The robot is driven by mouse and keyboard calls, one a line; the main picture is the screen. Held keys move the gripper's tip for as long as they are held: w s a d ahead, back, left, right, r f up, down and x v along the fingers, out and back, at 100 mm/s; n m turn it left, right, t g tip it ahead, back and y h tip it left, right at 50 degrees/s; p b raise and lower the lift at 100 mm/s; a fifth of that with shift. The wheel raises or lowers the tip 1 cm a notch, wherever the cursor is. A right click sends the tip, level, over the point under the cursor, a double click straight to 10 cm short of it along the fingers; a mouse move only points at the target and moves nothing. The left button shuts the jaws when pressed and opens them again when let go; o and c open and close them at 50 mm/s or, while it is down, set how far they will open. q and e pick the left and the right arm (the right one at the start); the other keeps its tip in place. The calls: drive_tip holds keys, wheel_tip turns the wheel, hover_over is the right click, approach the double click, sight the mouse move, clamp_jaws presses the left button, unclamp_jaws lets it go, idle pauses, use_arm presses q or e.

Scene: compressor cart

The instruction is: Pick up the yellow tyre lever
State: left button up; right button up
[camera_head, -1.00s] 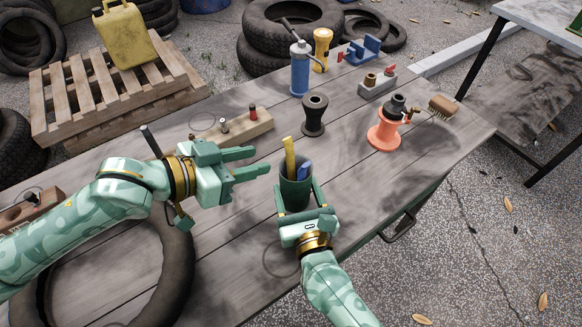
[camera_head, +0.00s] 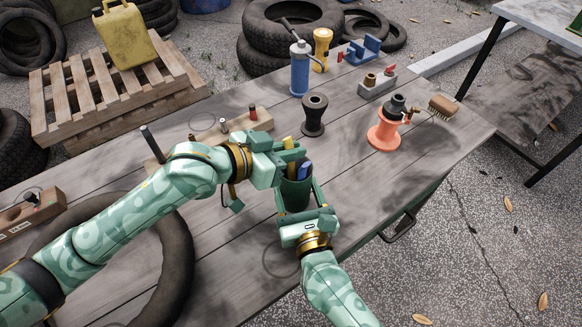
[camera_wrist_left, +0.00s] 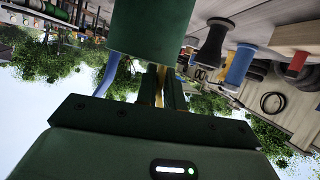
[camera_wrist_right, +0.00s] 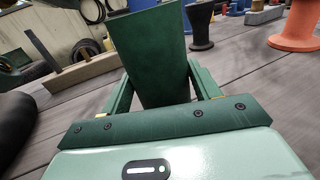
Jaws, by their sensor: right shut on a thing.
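The yellow tyre lever (camera_head: 288,142) stands in a dark green cup (camera_head: 293,196), with its top showing by my left gripper. My left gripper (camera_head: 295,157) is at the cup's mouth with its fingers on either side of the lever. In the left wrist view the yellow lever (camera_wrist_left: 160,86) shows in the narrow gap between the fingers; whether they press on it is unclear. My right gripper (camera_head: 296,207) is shut around the green cup, which also fills the right wrist view (camera_wrist_right: 155,60). The lever's lower part is hidden in the cup.
A blue-handled item (camera_head: 304,168) shares the cup. A black funnel-shaped piece (camera_head: 314,115), a blue cylinder (camera_head: 300,75) and an orange spool (camera_head: 384,134) stand behind on the bench. A wooden block (camera_head: 245,124) and a tyre (camera_head: 176,255) lie to the left.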

use_arm(q)
drive_tip(key=shift+r, duration=0.1)
clamp_jaws()
drive_tip(key=shift+r, duration=0.35)
wheel_tip(320, 180, up, 17)
use_arm(e)
drive_tip(key=o, duration=1.1)
